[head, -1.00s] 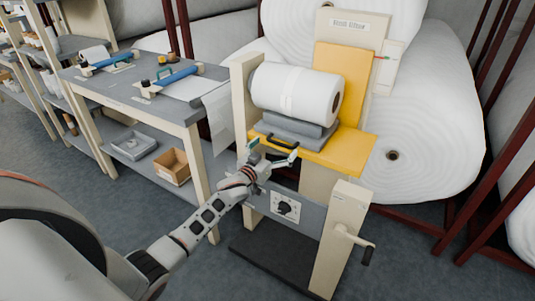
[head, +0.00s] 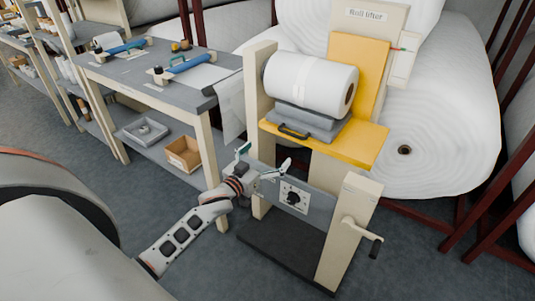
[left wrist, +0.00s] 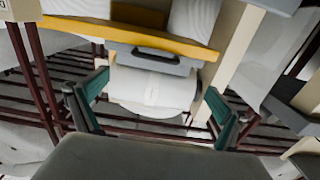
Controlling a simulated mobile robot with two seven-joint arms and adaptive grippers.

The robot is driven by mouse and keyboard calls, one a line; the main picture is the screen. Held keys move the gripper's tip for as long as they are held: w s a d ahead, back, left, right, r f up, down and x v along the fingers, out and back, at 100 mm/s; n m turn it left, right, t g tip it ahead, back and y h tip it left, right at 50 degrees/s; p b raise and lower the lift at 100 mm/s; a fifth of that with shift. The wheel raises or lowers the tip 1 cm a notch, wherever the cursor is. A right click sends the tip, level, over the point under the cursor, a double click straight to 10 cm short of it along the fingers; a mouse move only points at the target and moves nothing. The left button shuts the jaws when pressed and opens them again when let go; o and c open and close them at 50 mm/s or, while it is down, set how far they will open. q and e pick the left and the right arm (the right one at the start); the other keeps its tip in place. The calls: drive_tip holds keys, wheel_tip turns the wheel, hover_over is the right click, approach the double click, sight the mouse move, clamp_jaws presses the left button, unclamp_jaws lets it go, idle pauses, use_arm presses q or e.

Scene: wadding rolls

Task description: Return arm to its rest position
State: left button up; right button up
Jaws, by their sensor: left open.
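My left gripper (head: 264,160) is open and empty in the head view. It is in front of the roll lifter, below and to the left of the yellow platform's (head: 370,148) front edge. Its two fingers stand wide apart in the left wrist view (left wrist: 152,108), with nothing held between them. The lifter's black handle (head: 293,132) is above the gripper. A white wadding roll (head: 310,82) lies on a grey cradle (head: 315,120) on the platform. My right gripper is in neither view.
The roll lifter's dial panel (head: 293,197) and crank (head: 362,229) are close to the right of the gripper. Open floor (head: 70,175) lies at the left.

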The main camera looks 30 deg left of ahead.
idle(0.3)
use_arm(q)
drive_tip(key=s+d+f+m+g, duration=0.1)
drive_tip(key=s+d+f+g, duration=0.1)
drive_tip(key=s+d+f, duration=0.4)
drive_tip(key=s+d+f+m+g+h, duration=0.1)
drive_tip(key=s+d+f+g, duration=0.2)
drive_tip(key=s, duration=1.1)
drive_tip(key=s+d+f+m+g+h, duration=0.1)
drive_tip(key=s+d+f+m+g, duration=0.1)
drive_tip(key=s+d+f, duration=0.7)
wheel_tip(320, 180, down, 3)
drive_tip(key=shift+s+d+r, duration=0.15)
drive_tip(key=shift+s+d, duration=0.15)
drive_tip(key=shift+s, duration=0.6)
drive_tip(key=shift+a, duration=0.1)
